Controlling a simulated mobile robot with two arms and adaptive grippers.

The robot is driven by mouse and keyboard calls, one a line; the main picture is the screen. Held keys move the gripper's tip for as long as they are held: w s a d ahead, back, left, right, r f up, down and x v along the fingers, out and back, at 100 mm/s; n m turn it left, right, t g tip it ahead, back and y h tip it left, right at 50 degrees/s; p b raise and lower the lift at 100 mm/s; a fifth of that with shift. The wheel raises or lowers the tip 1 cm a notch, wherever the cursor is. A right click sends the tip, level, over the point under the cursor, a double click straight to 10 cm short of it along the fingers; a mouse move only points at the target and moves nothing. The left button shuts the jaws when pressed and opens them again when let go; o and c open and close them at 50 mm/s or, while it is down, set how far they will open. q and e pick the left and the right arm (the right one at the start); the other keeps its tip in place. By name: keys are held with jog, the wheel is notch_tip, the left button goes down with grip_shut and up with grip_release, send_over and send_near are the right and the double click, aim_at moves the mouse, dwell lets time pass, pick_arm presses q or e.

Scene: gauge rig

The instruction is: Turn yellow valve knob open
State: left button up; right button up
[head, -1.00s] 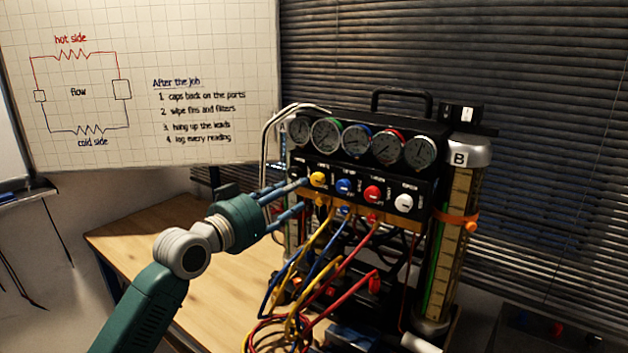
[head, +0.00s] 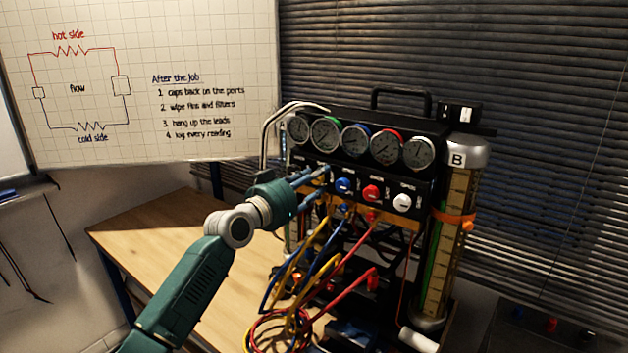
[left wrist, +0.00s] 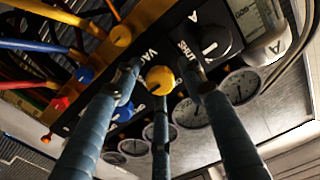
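The yellow valve knob (left wrist: 160,80) shows in the left wrist view, on the black panel of the gauge rig (head: 418,188). My right gripper is not in view.
Blue (head: 344,186), red (head: 371,193) and white (head: 402,203) knobs sit to the right along the panel. Several gauges (head: 356,141) are above. Coloured hoses (head: 345,285) hang below. The wooden table (head: 150,240) is clear at left.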

pick_arm(q)
grip_shut()
jog(key=shift+n, duration=0.4)
jog(key=shift+f+n+p, duration=0.1)
jog(key=shift+n+p, duration=2.45)
jog(key=shift+n, duration=6.15)
jog(key=shift+o, duration=1.6)
grip_release()
jog(key=shift+s+a, duration=0.1)
